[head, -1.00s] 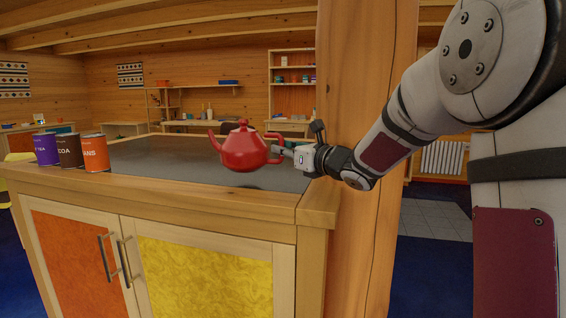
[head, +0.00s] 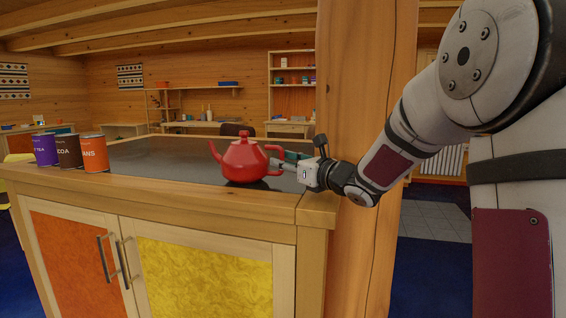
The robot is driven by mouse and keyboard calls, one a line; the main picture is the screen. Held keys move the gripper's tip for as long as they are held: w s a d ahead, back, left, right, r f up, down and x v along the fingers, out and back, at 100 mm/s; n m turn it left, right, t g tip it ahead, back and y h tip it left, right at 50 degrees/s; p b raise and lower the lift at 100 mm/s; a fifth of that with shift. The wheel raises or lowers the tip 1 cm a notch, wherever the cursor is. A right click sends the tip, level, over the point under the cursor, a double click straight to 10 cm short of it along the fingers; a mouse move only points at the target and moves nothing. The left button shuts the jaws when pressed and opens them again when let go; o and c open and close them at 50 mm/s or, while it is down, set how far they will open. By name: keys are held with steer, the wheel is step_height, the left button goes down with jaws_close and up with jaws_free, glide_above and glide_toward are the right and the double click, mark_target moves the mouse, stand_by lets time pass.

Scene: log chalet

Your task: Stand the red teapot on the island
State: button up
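The red teapot (head: 243,163) is upright at the right part of the island's dark top (head: 150,158), its spout to the left and its handle to the right. Its base appears to meet the top, with a dark shadow right beneath it. My gripper (head: 276,163) is at the handle side, its fingers pointing left at the handle. The fingers are small and partly overlap the handle, so I cannot tell whether they still grip it.
Purple (head: 45,149), brown (head: 69,151) and orange (head: 94,154) cans stand at the island's left end. A thick wooden post (head: 365,90) rises close to my arm at the island's right corner. The top between cans and teapot is clear.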

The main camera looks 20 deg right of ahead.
steer(key=v, duration=1.1)
